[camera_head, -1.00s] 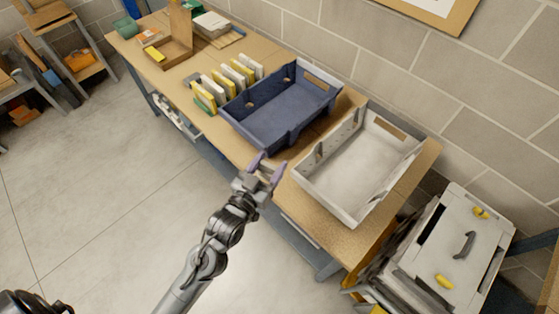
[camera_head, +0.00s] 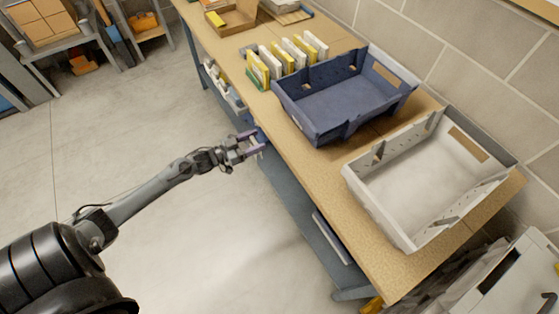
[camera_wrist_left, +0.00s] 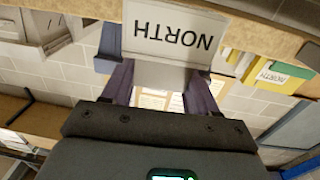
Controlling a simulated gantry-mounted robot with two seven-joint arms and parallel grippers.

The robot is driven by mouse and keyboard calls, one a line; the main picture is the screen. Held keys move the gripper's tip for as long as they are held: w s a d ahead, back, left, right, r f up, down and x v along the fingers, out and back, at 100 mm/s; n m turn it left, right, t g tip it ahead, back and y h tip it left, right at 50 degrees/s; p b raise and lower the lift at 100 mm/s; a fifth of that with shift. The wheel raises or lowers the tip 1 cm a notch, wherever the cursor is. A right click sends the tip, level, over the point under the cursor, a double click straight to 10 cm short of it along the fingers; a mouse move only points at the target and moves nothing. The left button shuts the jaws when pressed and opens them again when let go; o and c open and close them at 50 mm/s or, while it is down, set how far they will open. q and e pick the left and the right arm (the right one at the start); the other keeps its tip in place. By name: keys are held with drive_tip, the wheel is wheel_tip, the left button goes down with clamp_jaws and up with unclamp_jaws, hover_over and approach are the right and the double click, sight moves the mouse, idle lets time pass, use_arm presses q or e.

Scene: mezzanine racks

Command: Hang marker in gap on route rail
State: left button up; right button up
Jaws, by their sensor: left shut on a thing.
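My left gripper (camera_head: 252,145) is just off the table's front edge, left of the blue crate. In the left wrist view its purple fingers (camera_wrist_left: 160,80) are shut on a pale grey marker (camera_wrist_left: 172,32), which reads NORTH upside down in that view. In the head view the marker is too small to make out clearly. A row of upright white and yellow cards (camera_head: 290,55) stands on the table behind the gripper. I cannot clearly make out the route rail or its gap. My right gripper is not in view.
A blue crate (camera_head: 318,131) and a white crate (camera_head: 375,203) stand on the wooden table (camera_head: 300,153). An open cardboard box (camera_head: 238,20) is at its far end. A grey wall runs behind. The floor left of the table is clear.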

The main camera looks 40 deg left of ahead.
use_arm(q)
drive_tip(key=a+r+b, duration=0.2)
drive_tip(key=a+b, duration=0.4)
drive_tip(key=a, duration=0.7)
drive_tip(key=a+r+b, duration=0.2)
drive_tip(key=a+b, duration=0.5)
drive_tip(key=a, duration=0.5)
drive_tip(key=b, duration=1.1)
hover_over(233, 102)
drive_tip(key=shift+s+r+n+y, duration=0.1)
drive_tip(key=shift+s+n+y, duration=0.2)
drive_tip(key=shift+y, duration=0.1)
drive_tip(key=shift+w, duration=0.25)
wheel_tip(233, 102, down, 2)
drive_tip(key=shift+f, duration=0.1)
drive_tip(key=shift+f+b, duration=0.3)
drive_tip(key=shift+f, duration=0.5)
drive_tip(key=shift+f, duration=0.1)
